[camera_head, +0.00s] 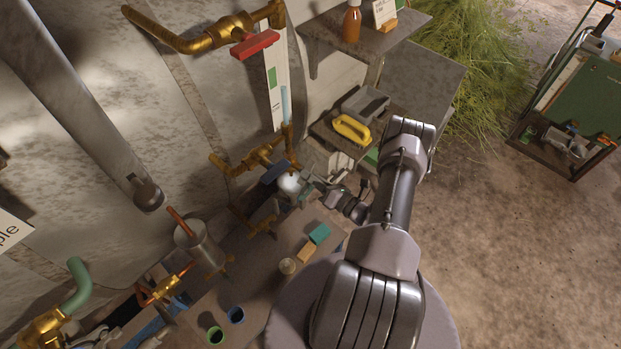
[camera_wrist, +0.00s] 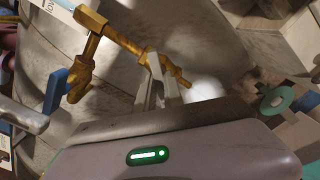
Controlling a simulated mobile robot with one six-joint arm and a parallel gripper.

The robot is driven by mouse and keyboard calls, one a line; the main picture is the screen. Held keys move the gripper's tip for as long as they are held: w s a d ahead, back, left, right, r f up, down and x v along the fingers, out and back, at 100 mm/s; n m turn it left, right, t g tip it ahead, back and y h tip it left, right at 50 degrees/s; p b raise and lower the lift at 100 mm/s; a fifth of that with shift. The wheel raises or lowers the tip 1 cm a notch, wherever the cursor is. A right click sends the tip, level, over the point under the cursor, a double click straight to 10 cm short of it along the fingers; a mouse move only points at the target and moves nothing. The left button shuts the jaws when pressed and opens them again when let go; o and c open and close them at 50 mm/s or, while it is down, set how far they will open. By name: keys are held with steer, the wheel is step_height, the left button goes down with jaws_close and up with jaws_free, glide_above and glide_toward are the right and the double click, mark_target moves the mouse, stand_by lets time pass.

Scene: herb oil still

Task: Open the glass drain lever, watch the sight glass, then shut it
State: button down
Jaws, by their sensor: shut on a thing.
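The sight glass (camera_head: 284,103) is a pale blue upright tube beside a white and green scale board in the head view. Brass pipework (camera_head: 262,155) runs below it, with a dark blue handle (camera_head: 275,172). In the wrist view my gripper (camera_wrist: 156,68) is shut around a thin brass bar (camera_wrist: 182,78), which looks like the glass drain lever. The bar slants down to the right from a brass pipe. A blue handle (camera_wrist: 54,92) hangs at the left, apart from my fingers. In the head view my gripper (camera_head: 305,187) is small, and its hold is unclear.
A red-handled brass valve (camera_head: 255,44) is above. A shelf (camera_head: 350,35) with an amber bottle (camera_head: 352,22) stands at upper right. A yellow object (camera_head: 351,129) lies on a lower shelf. Open ground lies to the right.

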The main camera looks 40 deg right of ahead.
steer(key=shift+n+b, duration=1.15)
steer(key=shift+n, duration=2.45)
steer(key=c, duration=1.5)
jaws_free()
steer(key=shift+o, duration=0.2)
steer(key=s+d, duration=0.1)
steer(key=s, duration=1.6)
steer(key=shift+s+d, duration=0.2)
steer(key=shift+c, duration=0.2)
